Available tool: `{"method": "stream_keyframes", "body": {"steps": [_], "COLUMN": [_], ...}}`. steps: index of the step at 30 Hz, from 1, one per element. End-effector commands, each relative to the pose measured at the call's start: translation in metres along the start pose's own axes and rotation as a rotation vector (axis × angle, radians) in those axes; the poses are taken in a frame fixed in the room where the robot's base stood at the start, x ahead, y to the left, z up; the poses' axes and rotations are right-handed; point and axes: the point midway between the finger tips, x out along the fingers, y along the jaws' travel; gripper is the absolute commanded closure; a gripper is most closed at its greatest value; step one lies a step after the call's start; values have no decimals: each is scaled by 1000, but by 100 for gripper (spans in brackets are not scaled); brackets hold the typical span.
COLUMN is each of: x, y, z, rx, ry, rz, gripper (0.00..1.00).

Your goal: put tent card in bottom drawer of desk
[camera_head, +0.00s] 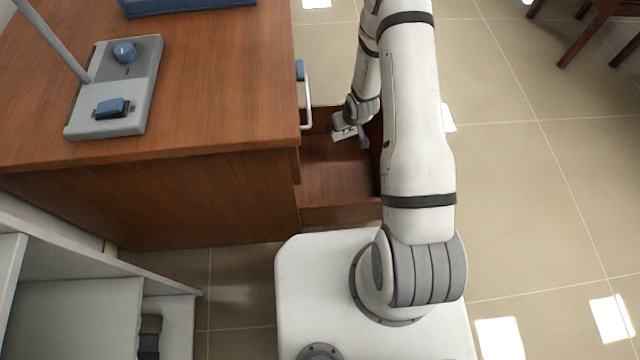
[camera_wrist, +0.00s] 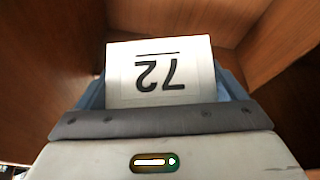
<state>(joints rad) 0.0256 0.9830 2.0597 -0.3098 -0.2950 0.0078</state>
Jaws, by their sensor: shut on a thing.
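The tent card (camera_wrist: 160,72) is white with a black "72" that appears upside down in the wrist view. My gripper (camera_wrist: 160,105) is shut on it, with bluish finger parts on both sides of the card. In the head view my gripper (camera_head: 349,132) is over the open bottom drawer (camera_head: 335,214) of the wooden desk (camera_head: 200,185). Brown wooden walls surround the card in the wrist view. The card cannot be made out in the head view. I cannot tell whether the card touches the drawer floor.
A grey lamp base (camera_head: 115,88) with blue knobs stands on the desk top. An upper drawer handle (camera_head: 306,95) sticks out from the desk's front. A light shelf unit (camera_head: 75,310) is at the lower left, and a dark chair (camera_head: 595,25) at the upper right. Tiled floor to the right is clear.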

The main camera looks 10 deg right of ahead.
Motion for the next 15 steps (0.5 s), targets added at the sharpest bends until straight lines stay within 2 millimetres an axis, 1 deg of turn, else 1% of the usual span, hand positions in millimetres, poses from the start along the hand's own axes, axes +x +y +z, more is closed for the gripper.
{"method": "stream_keyframes", "body": {"steps": [1, 3, 6, 9, 10, 12, 15], "x": [40, 70, 107, 135, 141, 152, 162], "y": [-1, -3, -5, -8, -8, -9, -11], "z": [17, 30, 45, 57, 60, 66, 70], "rx": [-12, -31, -54, -73, -77, -87, -93], "ry": [-3, -2, 0, 3, 3, 4, 5], "rz": [-9, -21, -37, -51, -54, -61, -67], "gripper": [32, 32, 32, 32, 32, 32, 32]}}
